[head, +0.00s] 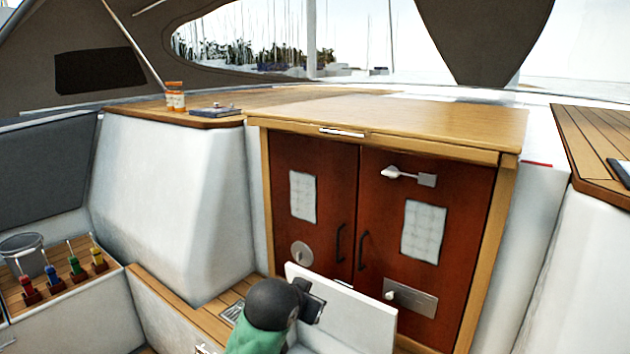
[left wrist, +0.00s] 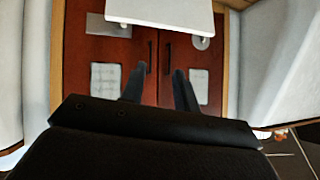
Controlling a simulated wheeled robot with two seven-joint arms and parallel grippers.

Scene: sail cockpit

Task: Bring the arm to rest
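My left arm, with a dark joint and a green part, comes in at the bottom middle of the head view. Its black gripper (head: 313,300) is in front of the red-brown cabinet doors (head: 332,215). In the left wrist view the two dark fingers of the left gripper (left wrist: 158,88) stand apart with nothing between them, so it is open. The doors (left wrist: 150,60) fill the background there and are shut. A white panel (head: 350,318) stands close to the gripper in the head view. It also shows at the top of the left wrist view (left wrist: 165,12). My right gripper is not in view.
A wooden counter (head: 400,118) tops the cabinet. Orange-labelled bottles (head: 174,97) and a dark flat item (head: 215,110) rest on the left ledge. Several coloured-handled tools (head: 75,266) stand in a wooden rack at lower left, beside a clear container (head: 22,254).

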